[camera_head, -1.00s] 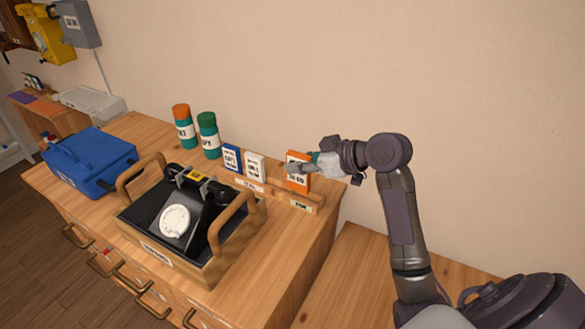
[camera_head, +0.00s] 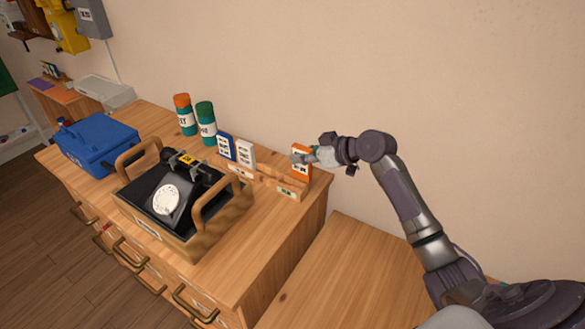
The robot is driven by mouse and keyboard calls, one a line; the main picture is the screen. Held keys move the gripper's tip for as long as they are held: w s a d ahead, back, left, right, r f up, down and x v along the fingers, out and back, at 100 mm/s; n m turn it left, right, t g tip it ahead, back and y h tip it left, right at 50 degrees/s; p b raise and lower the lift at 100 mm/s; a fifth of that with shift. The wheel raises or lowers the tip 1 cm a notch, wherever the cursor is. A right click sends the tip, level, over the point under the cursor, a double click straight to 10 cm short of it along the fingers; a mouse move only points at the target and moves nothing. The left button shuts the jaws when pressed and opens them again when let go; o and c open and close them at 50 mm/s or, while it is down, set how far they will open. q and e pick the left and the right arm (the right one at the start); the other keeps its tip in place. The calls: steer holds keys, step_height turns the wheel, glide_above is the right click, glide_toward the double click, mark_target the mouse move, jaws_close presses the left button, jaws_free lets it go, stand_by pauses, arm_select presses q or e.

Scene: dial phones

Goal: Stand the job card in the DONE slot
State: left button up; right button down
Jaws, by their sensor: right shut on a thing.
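The orange-edged job card (camera_head: 301,165) stands upright at the right end of the wooden card rack (camera_head: 262,178). The small label (camera_head: 288,191) on that end of the rack is too small to read surely. My right gripper (camera_head: 306,157) reaches in from the right and is shut on the card near its top. The card's foot is at the rack; whether it is fully seated in the slot I cannot tell. A blue card (camera_head: 226,146) and a white card (camera_head: 245,153) stand in the rack's left part. My left gripper is out of view.
A lower wooden top (camera_head: 345,275) at right is clear.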

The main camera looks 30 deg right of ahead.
mark_target(292, 169)
steer(key=x, duration=0.3)
steer(key=shift+d, duration=0.1)
steer(key=f, duration=0.3)
steer(key=shift+w+a+f+p, duration=0.2)
steer(key=shift+w+f+p, duration=0.05)
steer(key=shift+p, duration=0.1)
steer(key=shift+f, duration=0.5)
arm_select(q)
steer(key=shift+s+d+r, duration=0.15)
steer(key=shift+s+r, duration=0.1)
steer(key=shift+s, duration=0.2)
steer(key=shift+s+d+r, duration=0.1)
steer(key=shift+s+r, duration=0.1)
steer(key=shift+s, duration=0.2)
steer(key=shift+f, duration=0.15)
arm_select(e)
steer(key=shift+f, duration=0.1)
